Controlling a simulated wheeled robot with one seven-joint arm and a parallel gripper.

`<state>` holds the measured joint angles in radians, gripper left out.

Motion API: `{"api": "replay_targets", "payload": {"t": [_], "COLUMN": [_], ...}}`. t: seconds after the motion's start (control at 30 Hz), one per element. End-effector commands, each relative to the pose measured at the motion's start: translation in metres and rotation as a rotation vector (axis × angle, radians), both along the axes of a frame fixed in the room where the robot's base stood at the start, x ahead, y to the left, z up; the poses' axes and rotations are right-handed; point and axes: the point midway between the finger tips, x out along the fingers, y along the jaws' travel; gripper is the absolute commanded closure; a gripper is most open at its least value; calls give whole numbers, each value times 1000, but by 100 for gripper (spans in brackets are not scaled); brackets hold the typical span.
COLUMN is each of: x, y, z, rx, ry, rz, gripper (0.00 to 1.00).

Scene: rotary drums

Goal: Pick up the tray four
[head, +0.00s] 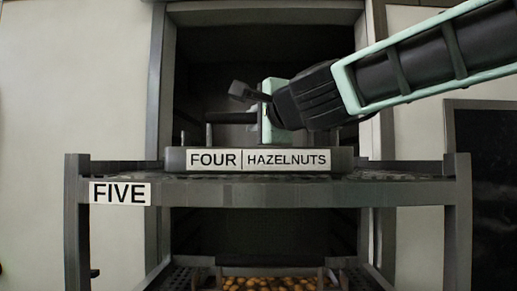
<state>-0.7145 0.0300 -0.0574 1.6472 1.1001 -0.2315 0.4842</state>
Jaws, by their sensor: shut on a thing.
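The tray four (175,159) is a dark grey tray with a white front label reading "FOUR | HAZELNUTS". It sits at the centre of the head view, just above a grey shelf or rack level (300,194); I cannot tell whether it rests on it or is slightly raised. My gripper (262,112) comes in from the right above the tray's label and is shut on part of the tray, probably its upright handle piece. The fingertips and the exact hold are partly hidden by the gripper body. The tray's inside is not visible.
A white "FIVE" label (120,193) is on the left of the grey rack. Below, another tray holds brown nuts (270,284). Rack posts stand at left (77,230) and right (457,230). A dark opening (225,70) lies behind, framed by pale walls.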

Motion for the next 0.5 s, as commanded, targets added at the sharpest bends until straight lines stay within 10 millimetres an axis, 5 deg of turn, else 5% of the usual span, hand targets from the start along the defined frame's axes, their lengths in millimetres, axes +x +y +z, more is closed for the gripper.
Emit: {"api": "replay_targets", "payload": {"t": [0.27,0.5], "x": [0,-1], "y": [-1,0], "z": [15,58], "rx": [3,4], "ry": [-3,-5], "rz": [-1,0], "gripper": [100,100]}}
